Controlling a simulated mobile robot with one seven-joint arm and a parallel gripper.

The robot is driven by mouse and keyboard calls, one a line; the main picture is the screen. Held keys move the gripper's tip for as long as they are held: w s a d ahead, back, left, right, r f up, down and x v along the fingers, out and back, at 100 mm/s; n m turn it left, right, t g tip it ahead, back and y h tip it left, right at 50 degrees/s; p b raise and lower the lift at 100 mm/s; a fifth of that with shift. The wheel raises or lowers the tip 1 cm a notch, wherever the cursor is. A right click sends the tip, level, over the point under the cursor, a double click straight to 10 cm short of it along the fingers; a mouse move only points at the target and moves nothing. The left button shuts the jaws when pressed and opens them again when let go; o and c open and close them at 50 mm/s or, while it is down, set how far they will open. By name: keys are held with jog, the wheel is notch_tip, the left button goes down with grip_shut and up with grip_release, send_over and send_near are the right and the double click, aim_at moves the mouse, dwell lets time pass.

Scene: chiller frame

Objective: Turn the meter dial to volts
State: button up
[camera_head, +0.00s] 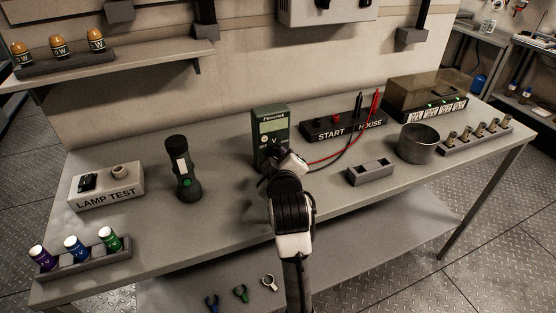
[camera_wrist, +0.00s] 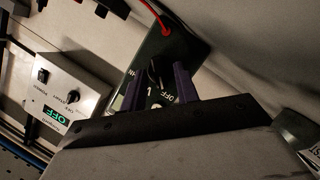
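The dark green meter (camera_head: 269,123) stands upright near the middle of the bench, with a pale screen and a white V marking on its face. My gripper (camera_head: 274,160) is at its lower front and hides the dial in the head view. In the wrist view the meter face (camera_wrist: 180,48) is close, with the black dial (camera_wrist: 155,73) and an OFF label beside it. My gripper's two purple fingers (camera_wrist: 160,88) are apart, one on each side of the dial. I cannot tell whether they touch it, and the dial's exact pointing is unclear.
Red and black leads run right of the meter by the START HOUSE block (camera_head: 343,128). A flashlight (camera_head: 183,168) stands left. A small grey holder (camera_head: 371,174) and a metal pot (camera_head: 416,144) are right. A switch box (camera_wrist: 72,82) shows left in the wrist view.

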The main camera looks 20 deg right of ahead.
grip_shut()
jog(key=m+p, duration=0.1)
jog(key=m+y+p, duration=0.1)
jog(key=p, duration=0.1)
jog(key=shift+d+r+m+g+y, duration=0.1)
jog(key=shift+r+m+g+y, duration=0.2)
jog(key=m+y+p, duration=0.1)
jog(key=p, duration=0.1)
jog(key=m+y+p, duration=0.1)
jog(key=m, duration=0.1)
jog(key=shift+d+f+p, duration=0.15)
jog(key=shift+d+p, duration=0.1)
jog(key=shift+p, duration=0.15)
jog(key=shift+m, duration=0.3)
jog(key=shift+o, duration=0.7)
grip_release()
